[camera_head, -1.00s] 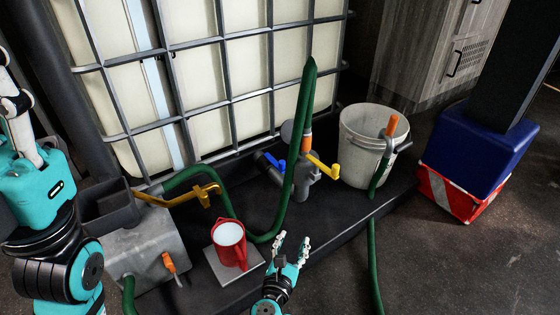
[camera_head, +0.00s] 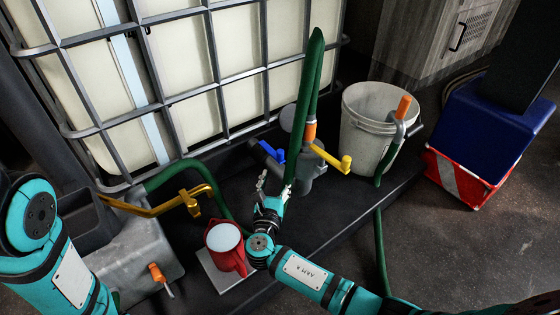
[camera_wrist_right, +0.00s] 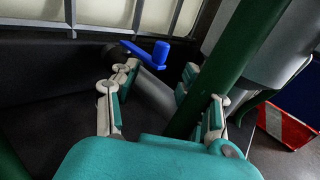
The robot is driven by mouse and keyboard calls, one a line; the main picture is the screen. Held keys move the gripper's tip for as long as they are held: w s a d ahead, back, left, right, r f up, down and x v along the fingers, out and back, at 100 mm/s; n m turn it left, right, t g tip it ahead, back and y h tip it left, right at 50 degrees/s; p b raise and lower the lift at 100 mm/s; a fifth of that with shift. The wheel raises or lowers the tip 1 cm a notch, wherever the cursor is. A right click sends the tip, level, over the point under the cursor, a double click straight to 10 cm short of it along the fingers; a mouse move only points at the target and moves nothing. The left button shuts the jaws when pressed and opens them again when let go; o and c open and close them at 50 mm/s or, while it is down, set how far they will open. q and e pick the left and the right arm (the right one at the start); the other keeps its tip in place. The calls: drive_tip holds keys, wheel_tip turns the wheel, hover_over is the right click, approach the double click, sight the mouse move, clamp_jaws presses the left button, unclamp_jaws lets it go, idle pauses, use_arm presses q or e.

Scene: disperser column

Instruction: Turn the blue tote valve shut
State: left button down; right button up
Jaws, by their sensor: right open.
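The blue tote valve handle (camera_head: 270,152) is a crank with a round knob, low at the tote's front, on a grey pipe fitting (camera_head: 312,170). In the right wrist view the handle (camera_wrist_right: 147,52) lies ahead of the fingers, its knob to the right. My right gripper (camera_head: 273,186) is open, just in front of and below the handle, apart from it. In the right wrist view its spread fingers (camera_wrist_right: 165,92) hold nothing. A green hose (camera_wrist_right: 228,65) crosses close to the right-hand fingers; I cannot tell whether it touches them. My left gripper is out of view.
A yellow handle (camera_head: 330,159) sticks out right of the fitting. A white bucket (camera_head: 365,130) stands behind it. A red jug (camera_head: 227,250) stands close left of my right wrist. The caged tote (camera_head: 185,95) fills the back. Dark tray surface (camera_head: 335,215) is free at right.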

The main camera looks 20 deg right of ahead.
sight(279, 159)
drive_tip(key=b+x, duration=0.4)
drive_tip(key=x, duration=0.4)
drive_tip(key=shift+f, duration=0.2)
drive_tip(key=shift+w+d+r, duration=0.15)
drive_tip(key=shift+w+d, duration=0.15)
drive_tip(key=shift+w, duration=0.35)
drive_tip(key=shift+c, duration=0.4)
clamp_jaws()
